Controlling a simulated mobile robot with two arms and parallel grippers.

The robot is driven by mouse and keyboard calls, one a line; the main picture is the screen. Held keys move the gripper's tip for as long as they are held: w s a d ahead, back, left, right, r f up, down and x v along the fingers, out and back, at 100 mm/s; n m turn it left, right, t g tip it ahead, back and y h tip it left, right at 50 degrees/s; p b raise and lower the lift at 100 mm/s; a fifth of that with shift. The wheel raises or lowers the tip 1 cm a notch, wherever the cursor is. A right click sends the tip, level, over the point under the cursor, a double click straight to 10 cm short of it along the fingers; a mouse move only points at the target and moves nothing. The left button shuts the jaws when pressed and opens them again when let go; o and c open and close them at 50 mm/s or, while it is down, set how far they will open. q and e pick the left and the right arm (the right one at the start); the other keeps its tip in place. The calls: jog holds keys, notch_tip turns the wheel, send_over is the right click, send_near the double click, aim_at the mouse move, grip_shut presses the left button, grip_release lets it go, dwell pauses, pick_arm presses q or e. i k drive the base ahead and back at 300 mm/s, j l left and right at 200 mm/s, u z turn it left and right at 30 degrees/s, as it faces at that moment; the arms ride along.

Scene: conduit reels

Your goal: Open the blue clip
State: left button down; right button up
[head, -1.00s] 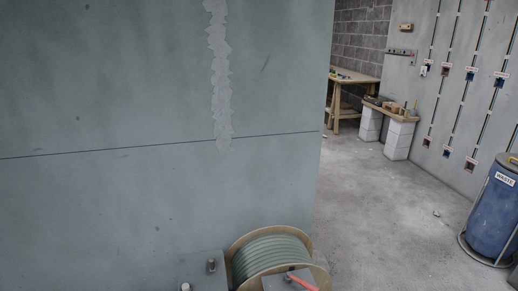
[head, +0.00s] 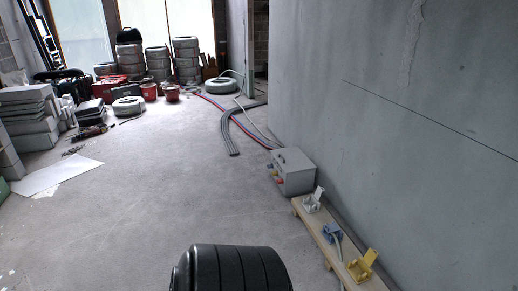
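The blue clip (head: 332,232) sits on a low wooden board (head: 322,246) along the foot of the wall, at the lower right of the head view. It is small here. A short pale conduit piece seems to run from it toward the front. It looks low, without a raised lid like its neighbours, but I cannot tell for sure whether it is shut. A white clip (head: 312,202) is behind it and a yellow clip (head: 361,266) is in front, both with a flap standing up. Neither of my grippers is in view.
A grey box (head: 293,171) with coloured sockets stands at the board's far end. Grey conduits (head: 232,132) lie on the floor beyond. Conduit coils (head: 186,61), red cases and grey block stacks (head: 27,112) line the back and left. The middle floor is clear.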

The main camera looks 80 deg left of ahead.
aim_at(331, 228)
jog(key=u, duration=1.9)
jog(key=i+j+z, duration=0.15)
jog(key=i, duration=0.2)
